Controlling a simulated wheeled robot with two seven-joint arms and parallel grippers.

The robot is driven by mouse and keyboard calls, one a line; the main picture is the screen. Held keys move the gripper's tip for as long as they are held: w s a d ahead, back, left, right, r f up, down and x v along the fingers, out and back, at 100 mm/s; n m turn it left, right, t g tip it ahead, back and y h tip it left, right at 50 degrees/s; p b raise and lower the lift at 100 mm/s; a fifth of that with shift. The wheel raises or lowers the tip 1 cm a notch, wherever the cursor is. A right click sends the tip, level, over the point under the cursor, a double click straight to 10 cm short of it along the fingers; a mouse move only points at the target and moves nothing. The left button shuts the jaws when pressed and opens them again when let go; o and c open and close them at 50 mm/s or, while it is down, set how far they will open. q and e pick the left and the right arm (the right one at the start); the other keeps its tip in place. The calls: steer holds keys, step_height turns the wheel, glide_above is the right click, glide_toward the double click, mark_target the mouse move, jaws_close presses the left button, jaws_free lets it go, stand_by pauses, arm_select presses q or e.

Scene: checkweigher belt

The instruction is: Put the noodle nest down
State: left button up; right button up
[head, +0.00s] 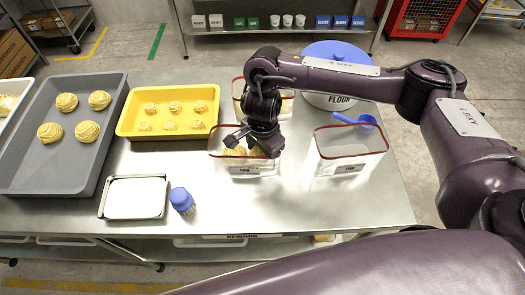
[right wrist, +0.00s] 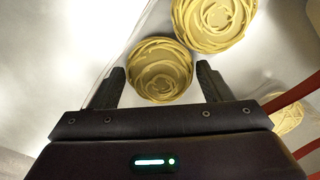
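My right gripper (head: 250,143) reaches down into the front clear bin with a red rim (head: 245,169). In the right wrist view its two fingers (right wrist: 161,75) stand apart, with a pale yellow noodle nest (right wrist: 160,72) seen between them. A narrow gap shows on each side of the nest, so the fingers do not appear to grip it. A second nest (right wrist: 214,18) lies beside it and appears larger. Part of another nest (right wrist: 287,118) shows at the right, by the red rim. In the head view the bin's nests are partly hidden by the gripper. My left gripper is not visible.
A grey tray (head: 23,165) and a yellow tray (head: 125,124) hold several nests at the left. A small metal tray (head: 135,198) and blue-topped brush (head: 182,201) lie in front. Another clear bin (head: 350,150), with a blue scoop (head: 355,121), stands right; a flour tub (head: 340,100) stands behind.

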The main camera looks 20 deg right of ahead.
steer(key=shift+s+f, duration=0.3)
steer(key=shift+f, duration=0.05)
steer(key=shift+r+p, duration=0.25)
steer(key=shift+p, duration=0.1)
steer(key=r, duration=0.1)
steer(key=r+p, duration=0.1)
steer(key=r, duration=0.1)
steer(key=shift+w+d+r, duration=0.1)
steer(key=shift+w+r, duration=0.2)
steer(key=shift+w, duration=0.1)
step_height(320, 180, up, 9)
steer(key=shift+r, duration=0.2)
steer(key=shift+s+f, duration=0.1)
steer(key=shift+s, duration=0.1)
